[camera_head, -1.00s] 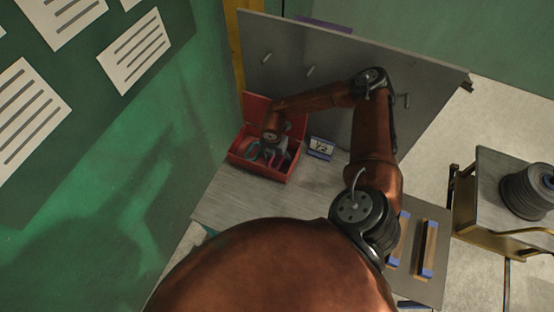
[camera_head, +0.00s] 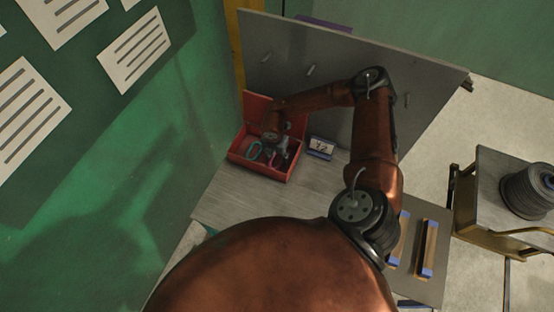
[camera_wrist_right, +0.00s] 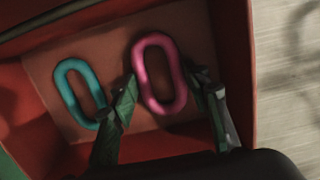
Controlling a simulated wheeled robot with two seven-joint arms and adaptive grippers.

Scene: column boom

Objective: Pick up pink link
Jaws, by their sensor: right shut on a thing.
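The pink link (camera_wrist_right: 159,73) is an oval ring inside the red box, seen in the right wrist view. My right gripper (camera_wrist_right: 162,88) has one finger on each side of it and is shut on it. In the head view my right gripper (camera_head: 276,147) reaches down into the red box (camera_head: 262,172); the pink link is too small and dark there to make out well. A teal link (camera_wrist_right: 80,93) lies left of the gripper, apart from the pink one; it also shows in the head view (camera_head: 253,149). My left gripper is not in view.
The box walls stand close around the gripper, with the raised red lid behind. A small numbered sign (camera_head: 321,148) stands right of the box on the grey bench (camera_head: 240,200). A grey upright panel (camera_head: 300,50) with pegs rises behind. A spool (camera_head: 527,192) sits on a cart at right.

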